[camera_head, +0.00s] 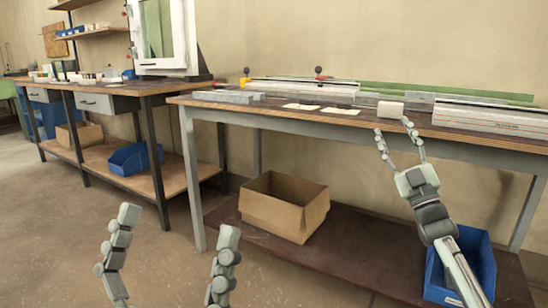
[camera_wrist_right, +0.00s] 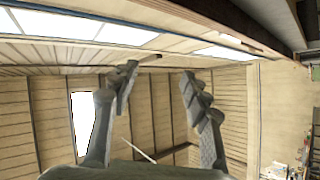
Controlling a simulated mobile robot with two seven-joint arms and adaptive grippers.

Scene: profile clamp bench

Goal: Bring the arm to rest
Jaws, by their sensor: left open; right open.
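My left gripper (camera_head: 178,222) shows at the bottom left of the head view, with its two fingers wide apart and nothing between them. It is over the floor, in front of the bench. My right gripper (camera_head: 393,128) is raised in front of the bench's front edge at the right, fingers pointing up and apart. In the right wrist view its fingers (camera_wrist_right: 160,76) are apart with only the far wall and ceiling behind. A small pale block (camera_head: 390,109) appears on the bench just beyond the right fingertips; I cannot tell whether they touch.
The wooden-topped bench (camera_head: 290,112) carries long profiles (camera_head: 478,118), a grey rail piece (camera_head: 228,97) and white sheets (camera_head: 340,111). Its lower shelf holds a cardboard box (camera_head: 284,212) and a blue bin (camera_head: 478,262) near my right arm. A second bench (camera_head: 110,88) stands left. Floor is clear between.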

